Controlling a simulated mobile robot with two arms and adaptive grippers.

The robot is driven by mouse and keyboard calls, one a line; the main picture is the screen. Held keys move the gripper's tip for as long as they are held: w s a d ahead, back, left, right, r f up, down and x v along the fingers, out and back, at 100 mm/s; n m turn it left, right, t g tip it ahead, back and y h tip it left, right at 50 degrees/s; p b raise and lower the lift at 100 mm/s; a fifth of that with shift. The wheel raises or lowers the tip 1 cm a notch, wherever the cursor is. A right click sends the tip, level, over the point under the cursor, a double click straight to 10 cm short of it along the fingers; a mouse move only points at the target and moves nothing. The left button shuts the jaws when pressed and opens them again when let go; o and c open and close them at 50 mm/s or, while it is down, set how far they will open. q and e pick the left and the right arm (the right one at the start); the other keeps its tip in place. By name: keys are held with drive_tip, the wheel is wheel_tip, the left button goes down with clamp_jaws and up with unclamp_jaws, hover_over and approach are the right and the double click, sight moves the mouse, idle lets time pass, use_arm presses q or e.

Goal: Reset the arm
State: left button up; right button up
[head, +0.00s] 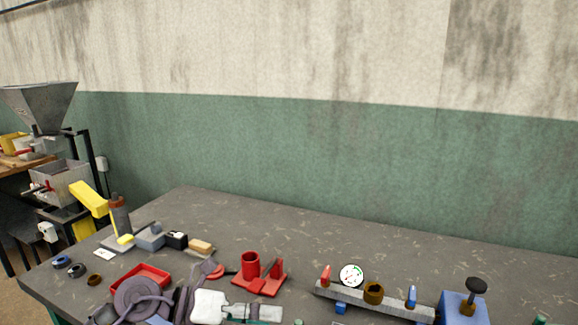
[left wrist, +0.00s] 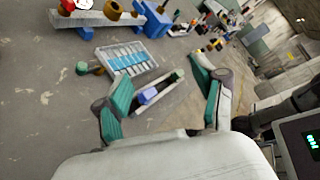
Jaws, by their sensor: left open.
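My left arm comes in at the bottom of the head view, over the table (head: 400,245). Its white and teal left gripper (head: 250,312) is partly cut off by the lower edge. In the left wrist view my left gripper (left wrist: 160,75) has its teal fingers spread wide, with nothing held between them. A grey tray with pale and blue strips (left wrist: 126,58) and a narrow tray with a blue-purple block (left wrist: 150,95) lie on the table beyond and between the fingers. My right gripper is not in view.
A red fixture (head: 251,264) stands just behind the gripper. A grey rail (head: 385,304) with a gauge (head: 351,274) and a blue block with a black knob (head: 462,311) are to the right. A red tray (head: 153,272) is left. The table's back is clear.

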use_arm(q)
wheel_tip(320, 180, up, 6)
drive_tip(key=d+n+t+h, duration=0.2)
drive_tip(key=n+t+h, duration=0.3)
drive_tip(key=w+a+r+n+t+y, duration=0.1)
drive_tip(key=a+r+n+t+y, duration=0.3)
drive_tip(key=n+t, duration=0.65)
drive_tip(key=s+a+f+n+g+y, duration=0.1)
drive_tip(key=s+a+f+n+y, duration=0.1)
drive_tip(key=a+f+n+y, duration=1.6)
drive_tip(key=s+d+f+n+g+h, duration=0.1)
drive_tip(key=s+d+f+n+g, duration=0.15)
drive_tip(key=s+f+g, duration=0.75)
drive_tip(key=s+d+f+n+g+h, duration=0.2)
drive_tip(key=s+f+n+g, duration=0.3)
drive_tip(key=s, duration=0.8)
wheel_tip(320, 180, down, 27)
drive_tip(key=s+m, duration=0.1)
drive_tip(key=m, duration=0.1)
drive_tip(key=s+a+f, duration=0.1)
drive_tip(key=s+f, duration=0.7)
drive_tip(key=s+a+f, duration=0.2)
drive_tip(key=s+f, duration=0.6)
drive_tip(key=shift+s+a+f, duration=0.15)
drive_tip(key=shift+s+a, duration=0.1)
drive_tip(key=shift+s, duration=0.1)
